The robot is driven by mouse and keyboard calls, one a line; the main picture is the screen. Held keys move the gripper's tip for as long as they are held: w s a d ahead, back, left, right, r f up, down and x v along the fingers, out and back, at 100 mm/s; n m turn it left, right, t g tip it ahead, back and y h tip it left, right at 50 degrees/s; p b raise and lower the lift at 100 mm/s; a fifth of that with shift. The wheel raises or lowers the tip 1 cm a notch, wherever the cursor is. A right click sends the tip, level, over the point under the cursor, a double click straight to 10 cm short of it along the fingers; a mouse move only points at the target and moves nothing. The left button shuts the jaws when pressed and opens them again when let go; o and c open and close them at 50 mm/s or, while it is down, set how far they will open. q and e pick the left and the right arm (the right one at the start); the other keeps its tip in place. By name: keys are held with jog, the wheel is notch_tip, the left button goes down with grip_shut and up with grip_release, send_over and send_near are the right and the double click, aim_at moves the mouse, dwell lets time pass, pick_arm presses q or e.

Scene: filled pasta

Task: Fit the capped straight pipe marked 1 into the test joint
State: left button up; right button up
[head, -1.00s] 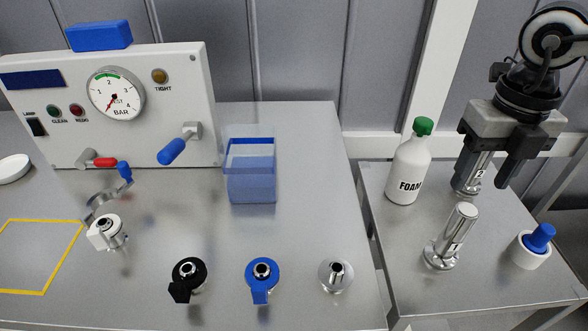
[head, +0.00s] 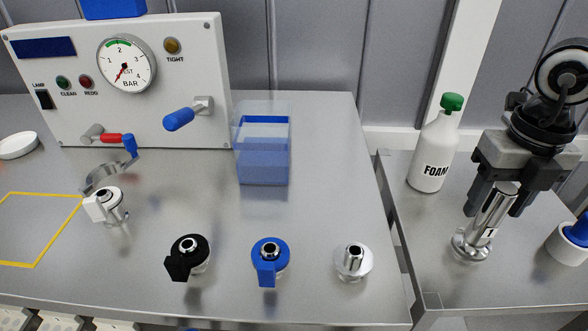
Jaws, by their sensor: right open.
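The capped straight pipe marked 1 (head: 487,228) is a shiny metal tube with a flanged foot. It stands tilted to the right on the right-hand bench. My right gripper (head: 496,206) is open at its upper end, with one finger to each side in the picture; whether they touch it I cannot tell. The pipe marked 2 is not visible now. On the main bench stand a white-levered fitting (head: 106,206), a black one (head: 189,258), a blue one (head: 269,261) and a plain metal one (head: 353,262). Which is the test joint I cannot tell. My left gripper is not in view.
The gauge panel (head: 205,75) stands at the back left, with a clear tank of blue liquid (head: 263,165) beside it. A foam bottle (head: 433,155) stands behind the pipe. A white holder with a blue top (head: 566,246) is at the right edge. A gap separates the benches.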

dwell(0.6)
jog(key=shift+b, duration=0.4)
jog(key=c, duration=1)
